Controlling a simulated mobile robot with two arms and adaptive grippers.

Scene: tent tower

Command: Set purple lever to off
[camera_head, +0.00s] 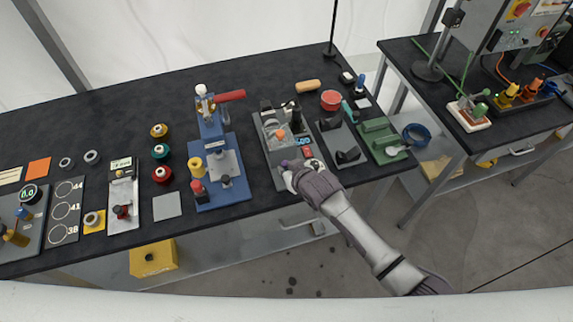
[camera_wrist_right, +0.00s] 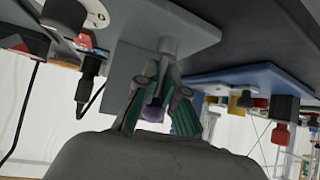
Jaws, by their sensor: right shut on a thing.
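The purple lever (camera_head: 284,163) is at the front edge of a grey control panel (camera_head: 262,138) on the dark table. Its rounded purple knob (camera_wrist_right: 153,113) shows between my fingers in the right wrist view, with a grey stem (camera_wrist_right: 168,48) behind it. My right gripper (camera_head: 289,170) reaches in from the lower right. In the right wrist view its two fingers (camera_wrist_right: 156,98) are closed around the lever. The gripper hides part of the lever in the head view, and I cannot read its position marking. My left gripper is not in view.
A blue press fixture (camera_head: 233,190) stands left of the panel. Orange and red-blue controls sit close by on the panel. A dark fixture (camera_head: 337,128) and a green one (camera_head: 378,133) lie to the right. A second table (camera_head: 500,140) stands farther right.

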